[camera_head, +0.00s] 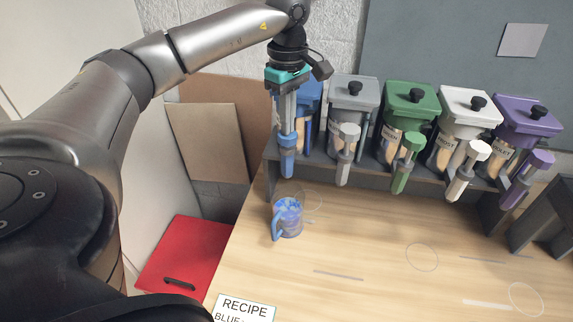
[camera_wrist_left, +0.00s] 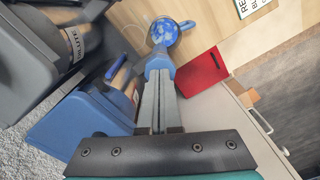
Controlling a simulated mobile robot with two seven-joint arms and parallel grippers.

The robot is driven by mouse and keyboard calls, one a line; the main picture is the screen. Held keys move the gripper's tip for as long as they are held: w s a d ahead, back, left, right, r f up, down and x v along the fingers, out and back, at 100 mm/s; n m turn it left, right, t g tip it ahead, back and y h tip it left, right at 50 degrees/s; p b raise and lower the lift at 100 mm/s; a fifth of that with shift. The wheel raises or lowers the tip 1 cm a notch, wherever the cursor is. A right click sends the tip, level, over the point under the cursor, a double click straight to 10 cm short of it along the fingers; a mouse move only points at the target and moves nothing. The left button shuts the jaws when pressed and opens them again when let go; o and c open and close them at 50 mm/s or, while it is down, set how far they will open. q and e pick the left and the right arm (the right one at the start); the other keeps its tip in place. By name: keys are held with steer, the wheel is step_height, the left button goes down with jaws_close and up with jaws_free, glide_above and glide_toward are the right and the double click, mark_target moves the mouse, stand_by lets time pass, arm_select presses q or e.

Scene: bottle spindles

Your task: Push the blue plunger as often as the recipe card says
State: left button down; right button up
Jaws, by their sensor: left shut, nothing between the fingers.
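My left gripper (camera_head: 288,128) is shut and empty, pointing down at the blue plunger (camera_head: 287,160) on the front of the blue dispenser (camera_head: 310,97). Its fingertips (camera_wrist_left: 158,75) appear to meet the top of the blue plunger (camera_wrist_left: 160,63); I cannot tell whether they press it. A blue mug (camera_head: 289,218) with a blue patterned content stands on the table below the plunger; it also shows in the left wrist view (camera_wrist_left: 164,32). The recipe card (camera_head: 246,308) is cut off at the bottom; "RECIPE" and "BLUE" show, its number does not. My right gripper is out of view.
Grey (camera_head: 352,95), green (camera_head: 408,103), white (camera_head: 465,110) and purple (camera_head: 525,118) dispensers stand in a row to the right on a dark rack. The wooden table (camera_head: 380,275) in front is mostly clear, with faint circles drawn on it. A red panel (camera_head: 185,255) lies left of the table.

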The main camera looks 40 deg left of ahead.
arm_select(q)
steer(key=shift+r+p, duration=2.15)
steer(key=shift+r, duration=0.3)
step_height(320, 180, up, 6)
steer(key=p, duration=0.5)
